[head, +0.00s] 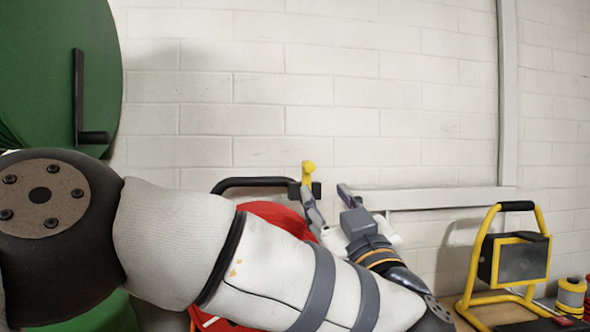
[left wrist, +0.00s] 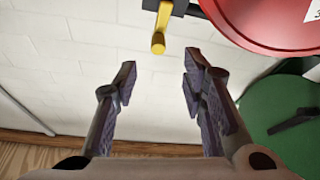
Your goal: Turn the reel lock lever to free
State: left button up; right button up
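The yellow lock lever (head: 308,174) sits on a black block beside the red reel (head: 275,213). My left gripper (head: 329,196) is open and empty, just below and to the right of the lever in the head view. In the left wrist view the lever (left wrist: 159,36) hangs beyond the open fingertips (left wrist: 159,76), roughly centred between them and apart from them. The red reel also shows at the upper right of the left wrist view (left wrist: 270,22). My left arm hides much of the reel in the head view. My right gripper is not in view.
A large green reel (head: 50,60) with a black crank stands at the left. A black tubular handle (head: 250,181) runs beside the lever. A yellow work light (head: 510,260) and yellow-and-red spools (head: 571,293) stand on a wooden surface at the right. A white block wall (head: 320,90) lies behind.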

aim_at(310, 168)
pick_arm(q)
jog(key=b+x, duration=0.1)
jog(key=x, duration=0.9)
jog(key=shift+w+r, duration=0.2)
jog(key=shift+r, duration=0.1)
jog(key=shift+w+r, duration=0.2)
jog(key=shift+w, duration=0.1)
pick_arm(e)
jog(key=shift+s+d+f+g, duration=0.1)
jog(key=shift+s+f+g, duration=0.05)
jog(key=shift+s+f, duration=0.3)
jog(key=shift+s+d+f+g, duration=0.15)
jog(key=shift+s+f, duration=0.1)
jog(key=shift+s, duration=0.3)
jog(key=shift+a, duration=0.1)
